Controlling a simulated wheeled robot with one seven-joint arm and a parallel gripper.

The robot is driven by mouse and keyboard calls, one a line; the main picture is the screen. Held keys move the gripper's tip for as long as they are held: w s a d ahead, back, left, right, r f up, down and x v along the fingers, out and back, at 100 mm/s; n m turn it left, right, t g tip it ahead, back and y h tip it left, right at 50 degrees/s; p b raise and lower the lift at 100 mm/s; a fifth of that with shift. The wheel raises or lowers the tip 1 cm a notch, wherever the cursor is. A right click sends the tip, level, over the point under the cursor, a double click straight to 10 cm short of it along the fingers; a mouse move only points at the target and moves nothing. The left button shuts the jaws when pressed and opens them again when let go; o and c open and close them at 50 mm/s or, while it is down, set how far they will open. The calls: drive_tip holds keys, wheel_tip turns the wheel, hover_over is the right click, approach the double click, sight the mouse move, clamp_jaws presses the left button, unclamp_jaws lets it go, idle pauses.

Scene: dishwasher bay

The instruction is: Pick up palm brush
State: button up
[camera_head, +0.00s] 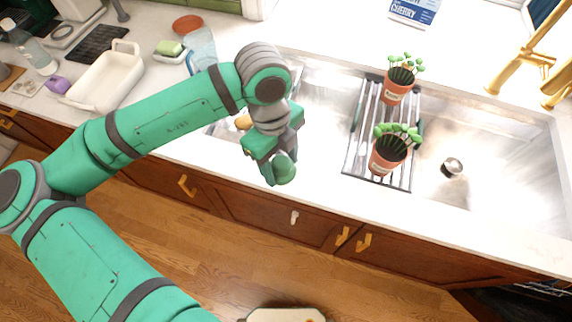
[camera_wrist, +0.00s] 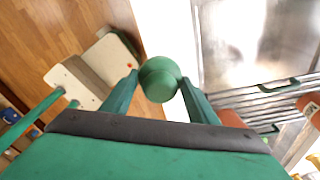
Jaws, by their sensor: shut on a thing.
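The palm brush (camera_head: 284,170) is green with a rounded knob. My gripper (camera_head: 272,163) is shut on it above the counter's front edge, left of the roll-up rack. In the wrist view the brush's round green knob (camera_wrist: 160,72) sits between my two fingertips (camera_wrist: 159,86). The brush appears clear of the counter. Its bristle side cannot be made out.
Two potted plants (camera_head: 397,82) (camera_head: 388,154) stand on the roll-up rack (camera_head: 352,165) across the metal sink (camera_head: 490,140). A gold faucet (camera_head: 530,60) is at the right. A white tray (camera_head: 105,80), soap bottle (camera_head: 30,48) and sponge dish (camera_head: 170,58) are at the left.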

drive_tip(key=r, duration=0.1)
drive_tip(key=s+a+r, duration=0.2)
drive_tip(key=r, duration=0.1)
drive_tip(key=shift+s+a, duration=0.15)
drive_tip(key=s+a+r, duration=0.3)
drive_tip(key=s+a, duration=0.2)
drive_tip(key=s, duration=0.1)
drive_tip(key=shift+s+a+r, duration=0.35)
drive_tip(key=shift+a, duration=0.05)
drive_tip(key=o, duration=0.6)
drive_tip(key=c, duration=0.3)
drive_tip(key=shift+w, duration=0.1)
drive_tip(key=shift+c, duration=0.2)
